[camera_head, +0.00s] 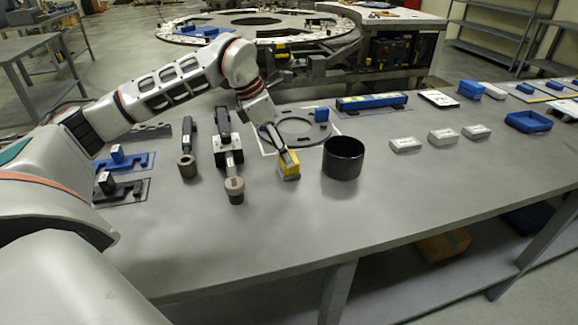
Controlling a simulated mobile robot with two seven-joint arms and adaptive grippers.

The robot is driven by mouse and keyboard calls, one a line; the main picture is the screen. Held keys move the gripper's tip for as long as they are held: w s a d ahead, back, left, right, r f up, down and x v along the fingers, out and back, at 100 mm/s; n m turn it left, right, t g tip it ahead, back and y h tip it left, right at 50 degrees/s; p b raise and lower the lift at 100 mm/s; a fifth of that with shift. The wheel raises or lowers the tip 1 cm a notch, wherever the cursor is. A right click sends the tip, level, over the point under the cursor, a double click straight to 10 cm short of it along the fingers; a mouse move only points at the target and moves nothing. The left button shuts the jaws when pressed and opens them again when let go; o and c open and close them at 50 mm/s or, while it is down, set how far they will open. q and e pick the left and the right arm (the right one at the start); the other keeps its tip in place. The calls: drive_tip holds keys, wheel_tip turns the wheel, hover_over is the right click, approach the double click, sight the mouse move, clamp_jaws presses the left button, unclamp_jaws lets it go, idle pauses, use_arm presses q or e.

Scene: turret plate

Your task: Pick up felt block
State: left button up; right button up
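A small yellow block with a grey base, which looks like the felt block (290,168), is on the grey workbench (250,240) near its middle. My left arm reaches in from the left, and my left gripper (284,152) points down at the top of the block. The fingertips are at or touching the yellow part. They are small and partly merge with the block, so I cannot tell if they are closed on it. The block appears to be on or very near the bench surface. My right gripper is not in view.
A black cylindrical cup (343,158) stands just right of the block. A dark tool with a round end (234,188) lies to its left. A grey ring plate (302,130) lies behind it. Small white boxes (442,136) sit further right. The bench front is clear.

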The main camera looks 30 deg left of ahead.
use_arm(q)
drive_tip(key=x, duration=0.5)
drive_tip(key=c, duration=1.2)
drive_tip(key=shift+r, duration=0.1)
wheel_tip(320, 180, up, 20)
drive_tip(key=shift+s+f+p, duration=0.1)
drive_tip(key=shift+p, duration=1.1)
